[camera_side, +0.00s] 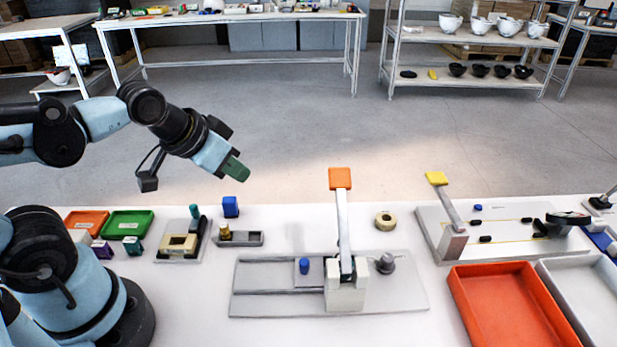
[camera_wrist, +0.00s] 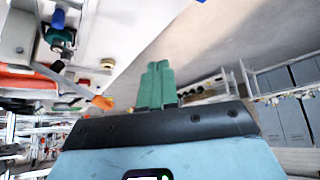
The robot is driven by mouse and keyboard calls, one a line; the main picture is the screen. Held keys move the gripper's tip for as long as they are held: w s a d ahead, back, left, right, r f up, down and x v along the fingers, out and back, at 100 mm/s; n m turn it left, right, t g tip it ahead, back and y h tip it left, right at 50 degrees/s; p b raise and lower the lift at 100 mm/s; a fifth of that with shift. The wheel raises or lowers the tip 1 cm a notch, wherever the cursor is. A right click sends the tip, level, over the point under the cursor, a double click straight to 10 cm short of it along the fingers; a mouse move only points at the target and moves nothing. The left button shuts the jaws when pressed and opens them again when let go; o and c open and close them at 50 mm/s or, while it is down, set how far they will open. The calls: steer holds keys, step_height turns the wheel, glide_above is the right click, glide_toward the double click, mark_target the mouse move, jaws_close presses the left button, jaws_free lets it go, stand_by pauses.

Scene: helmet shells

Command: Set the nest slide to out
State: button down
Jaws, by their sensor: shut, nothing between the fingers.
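A grey fixture base (camera_side: 260,303) lies on the table in the side view. On it a grey sliding plate with a blue knob (camera_side: 304,266) sits just left of a pale block (camera_side: 346,293); this looks like the nest slide. The block carries an upright lever with an orange handle (camera_side: 340,178). Rails run left from the slide, and that stretch of base is empty. My gripper (camera_side: 237,170) has green fingers, is shut and empty, and hangs in the air above the table's back edge, left of the lever and clear of everything. Its fingers (camera_wrist: 157,85) show together in the wrist view.
A second fixture with a yellow-handled lever (camera_side: 437,179) stands right. An orange tray (camera_side: 506,305) and a grey tray (camera_side: 585,290) are at the front right. A blue block (camera_side: 231,207), a tape-like ring (camera_side: 386,220) and a green tray (camera_side: 128,224) lie along the back.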

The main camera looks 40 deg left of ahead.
steer(key=c, duration=1.5)
jaws_free()
steer(key=shift+w+d, duration=0.1)
steer(key=shift+d, duration=0.05)
steer(key=o, duration=0.4)
steer(key=d, duration=0.1)
steer(key=d+g, duration=0.1)
steer(key=d, duration=0.1)
steer(key=w+d+r+g, duration=0.1)
steer(key=shift+d+m+h, duration=0.3)
steer(key=shift+h, duration=0.1)
steer(key=shift+o, duration=0.2)
steer(key=m+g, duration=0.1)
steer(key=g, duration=0.4)
glide_above(304, 261)
steer(key=shift+y, duration=0.4)
steer(key=shift+f, duration=5.9)
jaws_close()
